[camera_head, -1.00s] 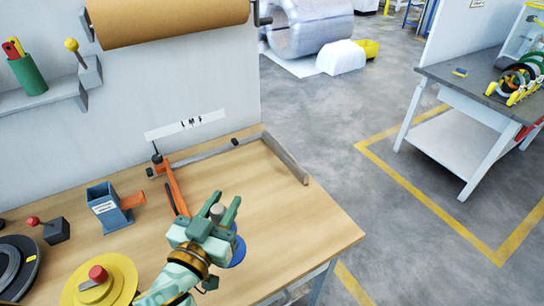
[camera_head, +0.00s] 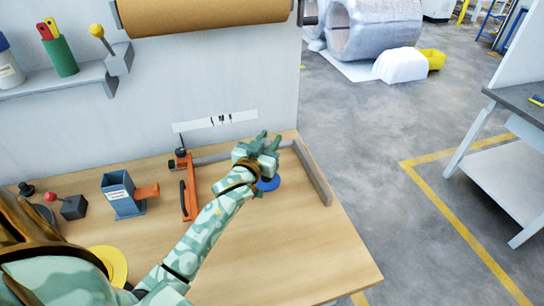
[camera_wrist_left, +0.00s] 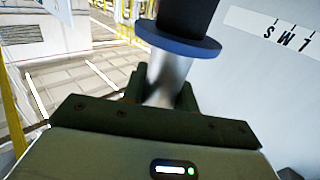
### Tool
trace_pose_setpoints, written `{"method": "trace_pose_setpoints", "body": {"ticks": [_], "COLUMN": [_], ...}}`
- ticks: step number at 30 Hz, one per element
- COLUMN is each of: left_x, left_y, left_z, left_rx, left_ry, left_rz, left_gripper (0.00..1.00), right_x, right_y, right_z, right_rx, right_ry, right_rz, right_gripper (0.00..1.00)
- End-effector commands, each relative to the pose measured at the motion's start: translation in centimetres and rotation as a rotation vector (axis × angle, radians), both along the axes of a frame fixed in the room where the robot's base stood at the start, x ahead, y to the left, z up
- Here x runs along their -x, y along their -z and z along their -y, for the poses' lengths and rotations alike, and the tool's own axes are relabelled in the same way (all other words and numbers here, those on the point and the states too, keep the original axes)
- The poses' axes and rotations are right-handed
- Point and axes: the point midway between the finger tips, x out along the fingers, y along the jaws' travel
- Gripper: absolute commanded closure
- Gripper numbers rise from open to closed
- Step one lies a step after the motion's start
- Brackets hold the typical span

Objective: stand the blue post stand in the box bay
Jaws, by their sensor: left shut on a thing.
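My left gripper (camera_head: 268,143) is shut on the blue post stand. The stand's blue disc (camera_head: 268,183) shows just below the gripper, over the back right part of the wooden bench. In the left wrist view the silver post (camera_wrist_left: 170,75) is between the fingers, with the blue disc (camera_wrist_left: 178,40) and a dark cylinder (camera_wrist_left: 188,15) beyond it. I cannot tell whether the stand touches the bench. The box bay is not clearly marked; a corner is framed by a right rail (camera_head: 313,172) and a back rail (camera_head: 215,157). My right gripper is not in view.
An orange tool (camera_head: 188,190) stands left of my gripper, with a blue-grey holder (camera_head: 122,197) farther left. A yellow disc (camera_head: 110,262) lies at the front left. The bench (camera_head: 310,245) is clear at the front right.

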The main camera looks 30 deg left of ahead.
Motion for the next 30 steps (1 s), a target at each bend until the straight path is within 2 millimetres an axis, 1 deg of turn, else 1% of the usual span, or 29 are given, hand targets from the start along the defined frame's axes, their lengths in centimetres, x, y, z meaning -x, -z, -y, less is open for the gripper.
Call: {"method": "trace_pose_setpoints", "body": {"ticks": [1, 5, 7, 10, 12, 19, 22, 23, 24, 25, 30], "left_x": [-0.4, -1.0, -1.4, -1.3, -1.3, -1.2, -1.2, -1.2, -1.2, -1.2, -1.2], "left_y": [0.6, 1.1, 1.9, 3.8, 4.6, 4.4, 4.7, 4.7, 4.7, 4.7, 4.6], "left_z": [0.0, 0.0, 0.0, 0.0, 0.0, 0.0, 0.0, 0.0, 0.0, 0.0, 0.0], "left_rx": [0.001, 0.000, 0.000, 0.000, 0.001, 0.001, 0.001, 0.000, 0.000, 0.000, 0.000], "left_ry": [-0.001, 0.000, 0.000, -0.001, 0.000, 0.000, 0.000, 0.000, 0.000, 0.000, 0.000], "left_rz": [0.000, 0.002, 0.001, -0.003, -0.001, 0.001, 0.001, 0.000, 0.000, 0.000, 0.000], "left_gripper": [1.00, 1.00, 1.00, 1.00, 1.00, 1.00, 1.00, 0.65, 0.54, 0.49, 0.49], "right_x": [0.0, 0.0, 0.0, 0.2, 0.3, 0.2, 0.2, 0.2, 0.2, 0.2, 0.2], "right_y": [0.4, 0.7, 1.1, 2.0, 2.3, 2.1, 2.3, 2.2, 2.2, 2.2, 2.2], "right_z": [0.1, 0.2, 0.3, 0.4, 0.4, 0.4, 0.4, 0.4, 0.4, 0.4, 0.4], "right_rx": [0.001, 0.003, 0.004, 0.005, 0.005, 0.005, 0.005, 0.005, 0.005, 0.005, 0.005], "right_ry": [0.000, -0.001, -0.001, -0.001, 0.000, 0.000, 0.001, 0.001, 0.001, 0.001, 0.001], "right_rz": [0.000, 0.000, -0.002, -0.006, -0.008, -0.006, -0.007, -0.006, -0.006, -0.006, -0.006], "right_gripper": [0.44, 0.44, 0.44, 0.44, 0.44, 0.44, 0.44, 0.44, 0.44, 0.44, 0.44]}}
